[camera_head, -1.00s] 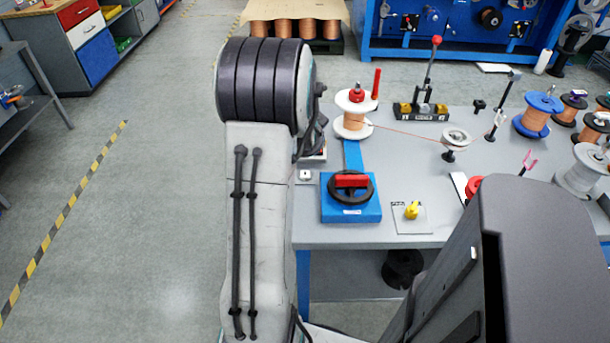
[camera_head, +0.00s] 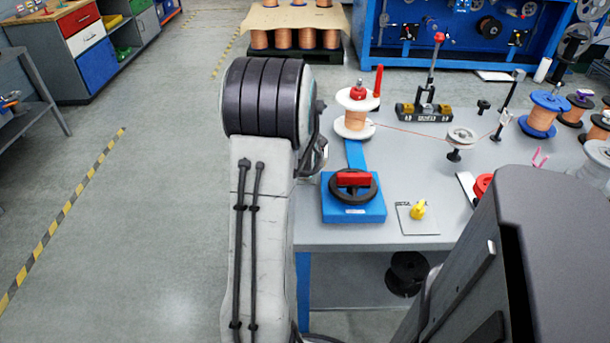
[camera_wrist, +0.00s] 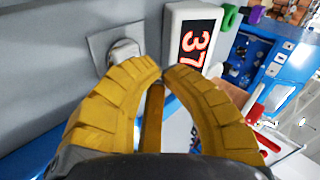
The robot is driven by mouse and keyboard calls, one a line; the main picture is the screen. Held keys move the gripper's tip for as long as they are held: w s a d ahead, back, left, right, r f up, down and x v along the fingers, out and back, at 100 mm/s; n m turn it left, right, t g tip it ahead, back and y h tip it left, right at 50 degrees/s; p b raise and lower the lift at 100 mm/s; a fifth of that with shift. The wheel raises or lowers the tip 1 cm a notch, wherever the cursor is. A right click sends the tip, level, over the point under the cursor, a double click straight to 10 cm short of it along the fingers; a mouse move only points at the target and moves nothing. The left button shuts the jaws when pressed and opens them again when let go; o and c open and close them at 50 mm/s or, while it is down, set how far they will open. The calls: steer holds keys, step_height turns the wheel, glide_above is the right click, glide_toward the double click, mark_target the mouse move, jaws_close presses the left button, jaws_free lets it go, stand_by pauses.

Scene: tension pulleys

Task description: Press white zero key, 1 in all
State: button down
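A white round key (camera_wrist: 124,50) sits on a square grey plate (camera_wrist: 101,40) at the upper left of the wrist view. Next to it is a white counter box (camera_wrist: 177,18) whose dark display (camera_wrist: 196,45) reads 37 in red digits, turned on its side. My gripper (camera_wrist: 163,74) has two yellow ribbed fingers with their tips together, nothing seen between them. The tips lie just right of and below the key in the picture; I cannot tell whether they touch it. In the head view my arm hides the key, the counter and my gripper.
On the grey table (camera_head: 410,160) stand a blue box with a black and red knob (camera_head: 352,186), a yellow knob on a plate (camera_head: 418,210), a copper wire spool (camera_head: 355,114) and a lever device (camera_head: 424,108). Floor to the left is clear.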

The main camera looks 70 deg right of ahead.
steer(key=shift+f+b, duration=0.9)
steer(key=shift+b, duration=0.25)
stand_by(2.1)
steer(key=shift+r, duration=0.2)
steer(key=shift+r+p, duration=0.45)
steer(key=shift+r, duration=0.25)
steer(key=shift+r, duration=0.15)
steer(key=shift+r+p, duration=1.6)
steer(key=shift+r, duration=0.75)
